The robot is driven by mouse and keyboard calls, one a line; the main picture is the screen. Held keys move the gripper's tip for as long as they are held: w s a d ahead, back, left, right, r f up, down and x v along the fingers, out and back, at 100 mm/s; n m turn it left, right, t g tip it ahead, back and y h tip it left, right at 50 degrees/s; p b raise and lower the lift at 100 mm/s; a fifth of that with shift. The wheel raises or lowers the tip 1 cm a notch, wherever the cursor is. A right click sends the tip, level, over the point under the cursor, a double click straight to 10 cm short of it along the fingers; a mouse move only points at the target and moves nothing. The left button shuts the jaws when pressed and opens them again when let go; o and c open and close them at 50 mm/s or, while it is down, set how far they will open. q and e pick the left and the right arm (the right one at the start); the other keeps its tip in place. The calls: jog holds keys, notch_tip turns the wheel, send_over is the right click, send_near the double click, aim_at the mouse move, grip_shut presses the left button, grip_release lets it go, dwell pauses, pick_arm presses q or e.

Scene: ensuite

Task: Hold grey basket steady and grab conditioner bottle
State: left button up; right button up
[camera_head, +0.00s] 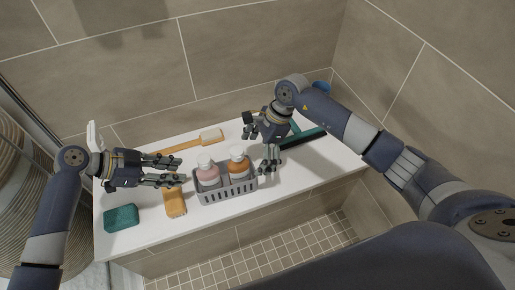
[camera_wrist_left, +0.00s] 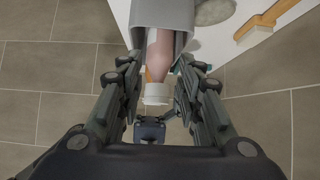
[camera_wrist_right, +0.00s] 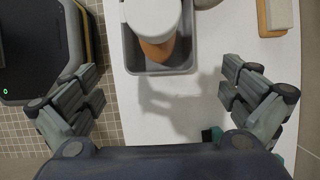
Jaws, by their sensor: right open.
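The grey basket (camera_head: 226,190) stands on the white ledge and holds a pink bottle (camera_head: 207,173) and an orange-brown bottle (camera_head: 238,166), both white-capped. No label shows which is conditioner. My left gripper (camera_head: 182,171) is open just left of the basket, its fingers pointing at the basket's end. In the left wrist view, the pink bottle (camera_wrist_left: 159,60) and the basket end show between the spread fingers. My right gripper (camera_head: 258,146) is open and empty, right of the basket. The right wrist view shows the orange-brown bottle (camera_wrist_right: 158,50) in the basket, ahead of the spread fingers.
A teal sponge (camera_head: 122,217) and an orange brush (camera_head: 175,203) lie at the ledge's front left. A long-handled wooden brush (camera_head: 208,136) lies behind the basket. A dark squeegee (camera_head: 303,137) lies at right, near my right gripper. Tiled walls bound the ledge's back and right.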

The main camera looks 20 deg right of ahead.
aim_at(246, 171)
jog(key=x, duration=0.8)
jog(key=shift+a+f, duration=0.2)
jog(key=shift+f, duration=0.1)
jog(key=shift+c, duration=0.6)
jog(key=c, duration=1)
jog(key=shift+c, duration=0.2)
